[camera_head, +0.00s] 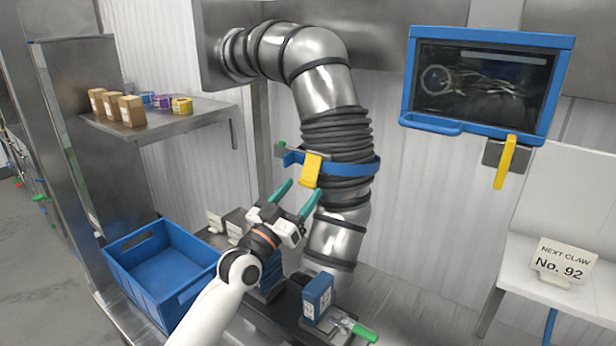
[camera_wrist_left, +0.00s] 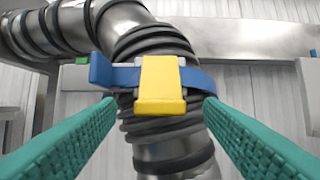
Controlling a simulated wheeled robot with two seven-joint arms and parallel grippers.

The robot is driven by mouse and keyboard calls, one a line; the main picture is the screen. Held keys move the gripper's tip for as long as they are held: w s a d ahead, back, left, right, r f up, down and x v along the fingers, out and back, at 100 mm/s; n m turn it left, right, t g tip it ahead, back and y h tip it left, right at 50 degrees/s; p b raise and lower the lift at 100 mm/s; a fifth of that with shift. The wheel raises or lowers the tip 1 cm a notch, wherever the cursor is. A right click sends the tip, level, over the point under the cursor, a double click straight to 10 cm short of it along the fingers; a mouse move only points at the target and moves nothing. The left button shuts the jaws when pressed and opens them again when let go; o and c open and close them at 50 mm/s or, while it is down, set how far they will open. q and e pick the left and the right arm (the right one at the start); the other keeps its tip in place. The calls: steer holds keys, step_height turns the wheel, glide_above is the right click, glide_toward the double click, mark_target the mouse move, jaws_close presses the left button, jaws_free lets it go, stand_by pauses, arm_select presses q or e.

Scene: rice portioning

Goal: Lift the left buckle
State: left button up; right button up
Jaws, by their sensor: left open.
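The yellow buckle (camera_head: 311,170) sits on a blue strap (camera_head: 349,168) around the ribbed metal pipe (camera_head: 337,129). In the left wrist view the buckle (camera_wrist_left: 161,84) hangs upright in the middle, with the blue strap (camera_wrist_left: 200,80) running to both sides. My left gripper (camera_head: 296,192) is open just below and in front of the buckle. In the left wrist view its teal fingers (camera_wrist_left: 158,118) spread to either side of the buckle's lower end, and nothing is held between them. My right gripper is not in view.
A blue crate (camera_head: 119,266) stands at the lower left. A steel shelf (camera_head: 167,127) holds brown boxes and small coloured rolls. A blue block and a green-handled clamp (camera_head: 364,333) are below the pipe. A blue-framed screen (camera_head: 412,84) with a yellow handle (camera_head: 505,162) below it hangs at right.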

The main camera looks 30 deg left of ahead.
mark_target(305, 185)
arm_select(q)
steer(key=x, duration=0.3)
steer(key=shift+w+r+p, duration=0.1)
steer(key=shift+r+p, duration=0.05)
steer(key=shift+p, duration=0.15)
steer(key=shift+w, duration=0.2)
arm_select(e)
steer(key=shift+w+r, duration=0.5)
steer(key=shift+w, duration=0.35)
arm_select(q)
jaws_close()
steer(key=shift+r, duration=0.1)
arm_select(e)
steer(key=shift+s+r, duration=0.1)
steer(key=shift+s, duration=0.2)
